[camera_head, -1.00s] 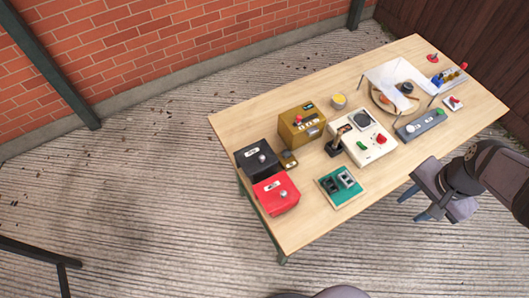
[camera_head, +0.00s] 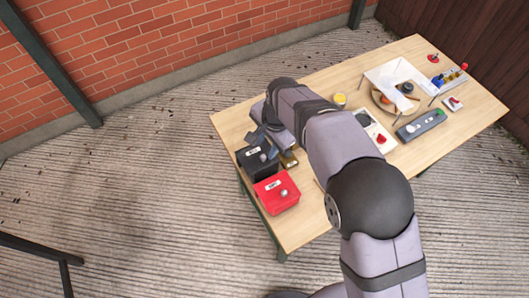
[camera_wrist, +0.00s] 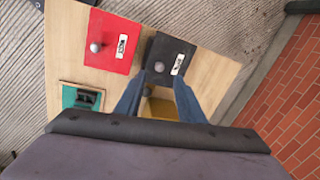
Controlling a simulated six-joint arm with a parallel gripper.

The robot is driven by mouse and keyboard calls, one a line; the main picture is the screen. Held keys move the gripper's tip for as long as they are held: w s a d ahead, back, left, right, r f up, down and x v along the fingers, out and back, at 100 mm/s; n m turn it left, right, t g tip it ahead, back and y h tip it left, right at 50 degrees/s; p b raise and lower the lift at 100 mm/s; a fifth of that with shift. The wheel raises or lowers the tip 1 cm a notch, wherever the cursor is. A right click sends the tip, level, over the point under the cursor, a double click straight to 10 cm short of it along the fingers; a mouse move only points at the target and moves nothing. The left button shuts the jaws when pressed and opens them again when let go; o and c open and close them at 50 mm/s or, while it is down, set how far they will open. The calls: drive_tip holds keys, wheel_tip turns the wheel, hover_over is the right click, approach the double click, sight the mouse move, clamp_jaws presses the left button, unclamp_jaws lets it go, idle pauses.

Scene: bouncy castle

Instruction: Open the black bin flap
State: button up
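The black bin (camera_head: 256,165) stands at the left end of the table, behind the red bin. In the wrist view the black bin (camera_wrist: 183,48) shows its flap with a white label and a round grey knob (camera_wrist: 159,67). The flap looks closed. My gripper (camera_wrist: 159,77) is open, its two blue-grey fingers spread on either side of the line to the knob. Whether the tips are level with the knob or short of it, I cannot tell. In the head view my gripper (camera_head: 264,143) is beside the black bin, partly hidden by my arm.
The red bin (camera_head: 277,193) with its own knob is directly in front of the black bin. A small brass-coloured item (camera_head: 289,160) sits close to the gripper. A yellow box (camera_wrist: 160,108) shows between the fingers. The white control panel (camera_head: 376,131) is partly behind my arm.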

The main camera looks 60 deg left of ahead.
sight(263, 156)
drive_tip(key=shift+s+a+f+p, duration=0.15)
drive_tip(key=shift+f+p, duration=0.25)
drive_tip(key=shift+f, duration=0.75)
drive_tip(key=shift+w+a+f+p, duration=0.1)
drive_tip(key=shift+a+f+p, duration=0.25)
drive_tip(key=shift+f, duration=0.75)
drive_tip(key=shift+s+a+f+p, duration=0.15)
drive_tip(key=shift+f+p, duration=0.25)
drive_tip(key=shift+f, duration=0.75)
drive_tip(key=shift+w, duration=0.1)
clamp_jaws()
